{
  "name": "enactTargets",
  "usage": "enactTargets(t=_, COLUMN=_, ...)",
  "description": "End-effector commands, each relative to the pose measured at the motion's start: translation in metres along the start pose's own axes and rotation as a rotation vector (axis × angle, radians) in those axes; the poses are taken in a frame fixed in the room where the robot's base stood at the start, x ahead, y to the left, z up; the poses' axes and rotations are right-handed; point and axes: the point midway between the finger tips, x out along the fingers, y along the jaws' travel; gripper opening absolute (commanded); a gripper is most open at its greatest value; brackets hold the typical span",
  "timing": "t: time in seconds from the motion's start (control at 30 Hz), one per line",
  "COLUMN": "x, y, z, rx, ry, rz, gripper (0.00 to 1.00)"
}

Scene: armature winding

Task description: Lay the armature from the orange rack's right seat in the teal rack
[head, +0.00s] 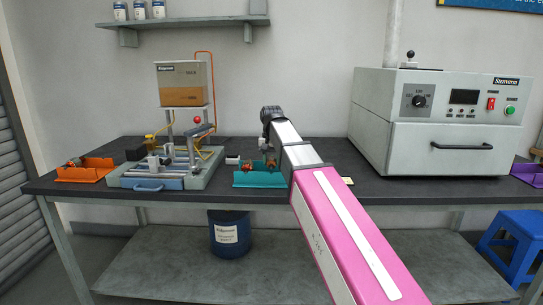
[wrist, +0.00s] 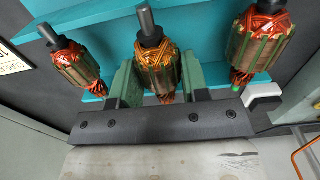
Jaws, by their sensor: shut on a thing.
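The teal rack (head: 258,180) stands on the bench in the middle of the head view, and its teal surface (wrist: 200,20) fills the upper wrist view. My gripper (head: 269,157) is low over it. In the wrist view my gripper (wrist: 156,85) is shut on an armature (wrist: 158,66) with copper windings and a grey shaft. One armature (wrist: 75,65) lies to its left and another (wrist: 257,45) to its right. I cannot tell whether the held armature touches the rack. The orange rack (head: 95,175) is at the far left, with one armature (head: 73,162) in its left part.
A winding fixture (head: 165,170) with a blue handled tray stands between the two racks. A large white oven (head: 440,120) stands to the right, with a purple rack (head: 527,172) beyond it. A small white block (wrist: 263,96) is near the teal rack.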

Motion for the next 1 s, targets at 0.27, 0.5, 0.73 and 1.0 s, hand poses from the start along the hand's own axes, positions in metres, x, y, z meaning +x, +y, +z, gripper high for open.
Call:
enactTargets(t=0.27, x=0.0093, y=0.0001, z=-0.0001, rx=0.0, ry=0.0, rz=0.0, gripper=0.08)
enactTargets(t=0.5, x=0.0091, y=0.0001, z=-0.0001, rx=0.0, ry=0.0, rz=0.0, gripper=0.08)
enactTargets(t=0.73, x=0.0106, y=0.0001, z=0.0, rx=0.0, ry=0.0, rz=0.0, gripper=0.08)
enactTargets(t=1.0, x=0.0133, y=0.0002, z=0.0, rx=0.0, ry=0.0, rz=0.0, gripper=0.08)
